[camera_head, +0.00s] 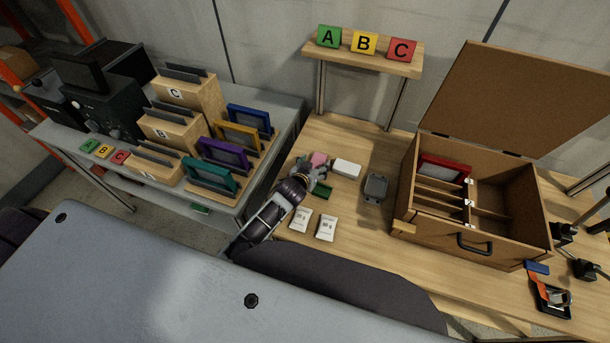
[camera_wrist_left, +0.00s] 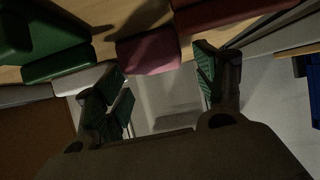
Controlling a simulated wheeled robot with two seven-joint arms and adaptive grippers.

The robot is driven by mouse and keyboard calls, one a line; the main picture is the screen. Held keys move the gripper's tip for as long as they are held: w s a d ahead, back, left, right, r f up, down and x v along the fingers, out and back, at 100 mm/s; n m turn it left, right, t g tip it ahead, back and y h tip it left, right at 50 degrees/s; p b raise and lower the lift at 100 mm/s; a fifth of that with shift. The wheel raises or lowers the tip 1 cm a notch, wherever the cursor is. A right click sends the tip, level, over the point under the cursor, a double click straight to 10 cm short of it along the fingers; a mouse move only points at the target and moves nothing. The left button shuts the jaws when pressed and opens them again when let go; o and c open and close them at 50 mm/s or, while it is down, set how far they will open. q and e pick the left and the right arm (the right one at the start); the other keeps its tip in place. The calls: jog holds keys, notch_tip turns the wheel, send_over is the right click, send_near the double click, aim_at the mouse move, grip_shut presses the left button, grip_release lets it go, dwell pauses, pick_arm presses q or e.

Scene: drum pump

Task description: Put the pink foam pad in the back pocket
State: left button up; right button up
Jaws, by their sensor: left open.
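The pink foam pad (camera_head: 318,158) lies on the wooden table, partly hidden by my left gripper (camera_head: 314,174) in the head view. In the left wrist view the pink pad (camera_wrist_left: 148,55) shows just beyond the open fingers of my left gripper (camera_wrist_left: 163,66), nearer the left finger. The fingers look empty; I cannot tell if they touch the pad. The open wooden case (camera_head: 425,223) stands to the right with its lid up. Its inside has dividers that form pockets, and a red frame (camera_head: 443,170) stands at the back left. My right gripper is not in view.
A white block (camera_head: 346,168) and a green block (camera_head: 322,190) lie close to the gripper. A grey device (camera_head: 376,188) lies between them and the case. Two white packets (camera_head: 300,218) (camera_head: 326,228) lie in front. Lettered blocks stand on a raised shelf (camera_head: 365,58).

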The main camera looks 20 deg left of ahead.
pick_arm(q)
jog(key=shift+v, duration=5)
jog(key=shift+s+r, duration=0.15)
jog(key=shift+s, duration=0.15)
jog(key=shift+o, duration=0.5)
